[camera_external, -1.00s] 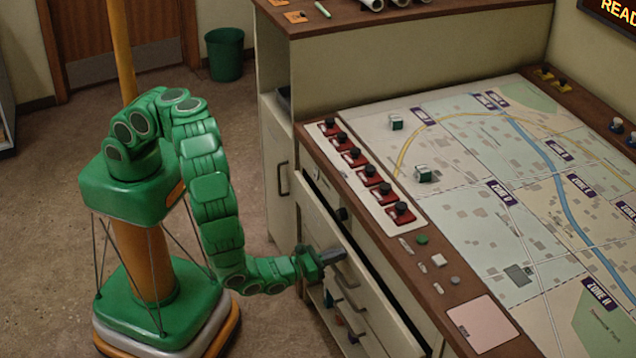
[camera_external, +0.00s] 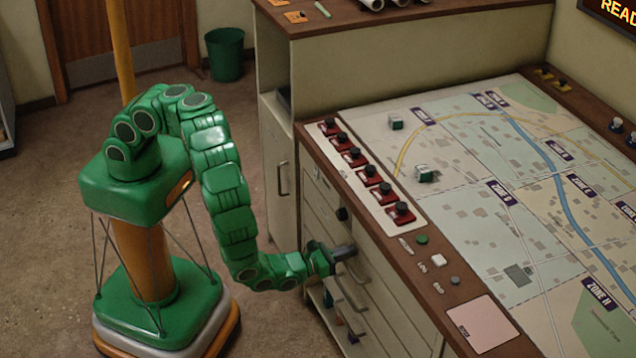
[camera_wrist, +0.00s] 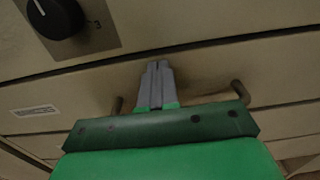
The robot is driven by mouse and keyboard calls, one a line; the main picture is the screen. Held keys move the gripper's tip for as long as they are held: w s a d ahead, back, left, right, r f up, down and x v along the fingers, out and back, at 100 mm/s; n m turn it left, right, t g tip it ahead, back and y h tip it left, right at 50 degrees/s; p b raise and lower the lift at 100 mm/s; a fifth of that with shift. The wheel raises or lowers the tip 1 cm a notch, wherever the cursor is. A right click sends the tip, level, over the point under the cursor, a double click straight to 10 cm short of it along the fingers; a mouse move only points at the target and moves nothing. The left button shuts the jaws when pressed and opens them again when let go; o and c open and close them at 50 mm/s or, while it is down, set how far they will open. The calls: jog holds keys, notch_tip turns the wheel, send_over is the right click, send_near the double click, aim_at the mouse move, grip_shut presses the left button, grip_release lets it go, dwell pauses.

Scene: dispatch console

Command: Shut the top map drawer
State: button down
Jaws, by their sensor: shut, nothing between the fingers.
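The top map drawer (camera_external: 378,277) is the upper pale drawer in the console's front, below the knob panel. Its front looks flush with the cabinet, with no open gap above it. In the wrist view the drawer front (camera_wrist: 70,97) fills the middle, with a thin dark seam above. My gripper (camera_external: 346,251) is shut and empty, its grey fingertips (camera_wrist: 157,68) at the drawer front and seemingly touching it. Ends of the drawer's handle (camera_wrist: 240,91) show on both sides of the fingers; its middle is hidden behind my gripper.
A black knob (camera_wrist: 55,17) sits on the panel just above the drawer. More drawers with handles (camera_external: 352,301) lie below. The map table (camera_external: 470,230) with a row of red switches (camera_external: 371,171) is above.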

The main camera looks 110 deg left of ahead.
jog(key=v, duration=1.4)
jog(key=w+a+r+n+g+y, duration=0.1)
jog(key=a+r+n+g+y, duration=0.25)
jog(key=a+r, duration=0.5)
jog(key=s+a+r+n+g, duration=0.4)
jog(key=r+n, duration=0.1)
jog(key=r, duration=0.3)
jog(key=s+a+r+n+g, duration=0.3)
jog(key=s+r+n+g, duration=0.15)
jog(key=r, duration=0.35)
jog(key=s+a+r+n+g, duration=0.4)
jog(key=r+n+g, duration=0.15)
jog(key=r, duration=0.25)
jog(key=s+d+r+n+g+h, duration=0.1)
jog(key=s+d+r+n+h, duration=0.2)
jog(key=s, duration=0.4)
jog(key=s+r+n+g+h, duration=0.1)
jog(key=s+r+n+h, duration=0.3)
jog(key=s, duration=0.4)
jog(key=s+d+r+t+h, duration=0.1)
jog(key=s+d+t+h, duration=0.1)
jog(key=s+d+h, duration=0.2)
jog(key=s+d+r+n+t+h, duration=0.1)
jog(key=s+d+t+h, duration=0.2)
jog(key=d, duration=0.7)
jog(key=s+h, duration=0.2)
jog(key=s, duration=0.1)
jog(key=shift+d+r, duration=0.2)
jog(key=shift+d, duration=0.15)
